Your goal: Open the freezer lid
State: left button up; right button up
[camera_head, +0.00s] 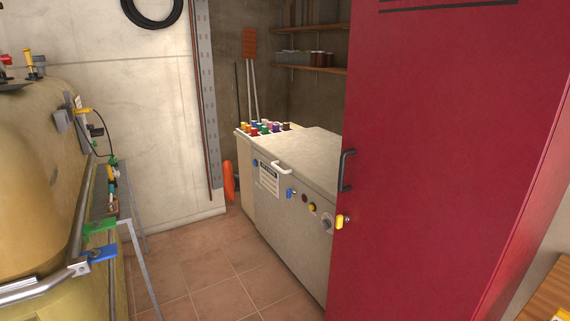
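The freezer (284,215) is a pale grey chest standing against the right side, partly hidden by a red door. Its flat lid (300,158) looks shut. A white handle (281,167) sits at the lid's front edge, above a white label (268,180). The freezer's front carries several coloured knobs and a round dial (327,221). The right end of the freezer is hidden behind the red door. Neither of my grippers shows in the head view.
A large red door (450,150) with a dark handle (347,170) fills the right. A yellow tank (38,190) with pipes and a metal frame (135,240) stands at left. Tiled floor (205,270) between them is clear. Several coloured caps (265,127) stand beyond the lid.

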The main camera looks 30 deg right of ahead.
aim_at(312, 155)
jog(key=z, duration=0.55)
jog(key=i, duration=3.9)
jog(key=z, duration=1.7)
